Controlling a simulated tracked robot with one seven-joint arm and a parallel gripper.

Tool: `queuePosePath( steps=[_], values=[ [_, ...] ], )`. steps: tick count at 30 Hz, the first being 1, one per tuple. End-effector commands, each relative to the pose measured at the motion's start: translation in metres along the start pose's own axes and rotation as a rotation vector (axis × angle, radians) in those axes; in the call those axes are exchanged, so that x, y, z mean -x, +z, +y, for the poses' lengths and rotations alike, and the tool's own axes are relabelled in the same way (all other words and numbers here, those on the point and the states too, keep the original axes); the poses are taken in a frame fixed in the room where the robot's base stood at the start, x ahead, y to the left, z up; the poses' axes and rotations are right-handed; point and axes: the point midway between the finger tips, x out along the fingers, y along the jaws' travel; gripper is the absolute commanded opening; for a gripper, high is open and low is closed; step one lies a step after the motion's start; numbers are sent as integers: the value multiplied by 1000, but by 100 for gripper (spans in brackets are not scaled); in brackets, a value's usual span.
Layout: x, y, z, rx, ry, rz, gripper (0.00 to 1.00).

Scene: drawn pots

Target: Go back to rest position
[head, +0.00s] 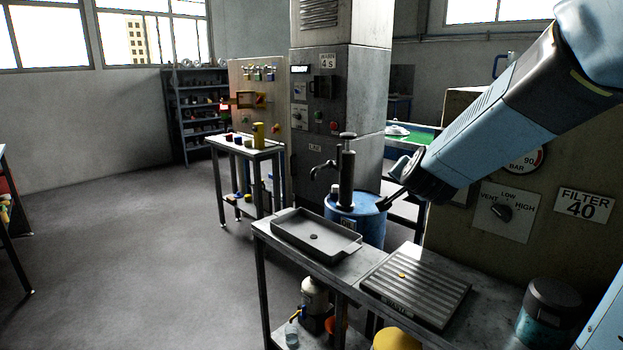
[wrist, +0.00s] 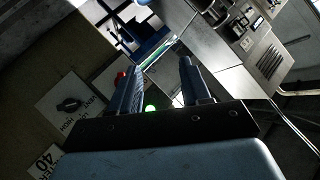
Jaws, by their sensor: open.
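My gripper (head: 391,196) is at the end of my blue arm, in the air right of the middle in the head view. It is above the workbench and in front of the blue drum (head: 368,222). In the wrist view my gripper (wrist: 158,75) shows its two dark fingers apart with nothing between them. The wrist view is tilted, with the control panel at its left.
A filter panel (head: 500,215) with a knob and gauge stands close at the right. The floor (head: 130,260) at left is open.

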Motion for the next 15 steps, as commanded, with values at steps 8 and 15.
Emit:
queuePosePath(
  steps=[8,15],
  values=[
    [75,17,-4,213,-53,-246,47],
    [147,35,21,431,-25,-434,47]
  ],
)
